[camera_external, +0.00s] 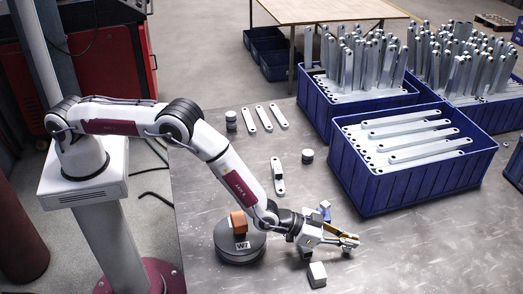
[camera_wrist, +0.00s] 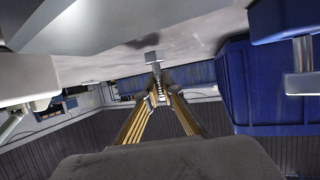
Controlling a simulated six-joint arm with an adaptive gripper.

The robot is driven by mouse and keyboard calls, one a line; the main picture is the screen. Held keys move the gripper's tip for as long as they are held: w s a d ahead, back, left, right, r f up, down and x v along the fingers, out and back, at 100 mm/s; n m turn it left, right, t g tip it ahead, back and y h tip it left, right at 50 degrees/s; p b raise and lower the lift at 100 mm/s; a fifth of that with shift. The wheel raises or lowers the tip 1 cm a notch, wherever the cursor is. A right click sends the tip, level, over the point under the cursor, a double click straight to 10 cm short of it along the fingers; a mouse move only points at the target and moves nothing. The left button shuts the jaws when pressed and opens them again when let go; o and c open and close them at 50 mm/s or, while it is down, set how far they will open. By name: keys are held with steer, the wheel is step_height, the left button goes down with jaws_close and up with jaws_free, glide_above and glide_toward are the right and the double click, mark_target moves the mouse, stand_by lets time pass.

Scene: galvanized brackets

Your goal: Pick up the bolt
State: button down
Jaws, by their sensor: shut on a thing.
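The bolt (camera_wrist: 152,57) shows in the wrist view with its pale square-looking head and a threaded shank. My gripper (camera_wrist: 159,93) has its two yellow-lined fingers converging on the shank, shut on the bolt, with the head sticking out beyond the fingertips. In the external view my gripper (camera_external: 352,241) is low over the grey metal table (camera_external: 420,250), to the right of my wrist. The bolt is too small to make out there, and I cannot tell whether it touches the table.
A blue crate (camera_external: 432,188) of flat brackets stands behind my gripper, with more full crates (camera_external: 360,107) farther back. A round dark base with an orange block (camera_external: 239,222) is to the left. The front right table is clear.

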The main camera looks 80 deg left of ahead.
mark_target(351, 236)
steer(key=shift+r, duration=4.3)
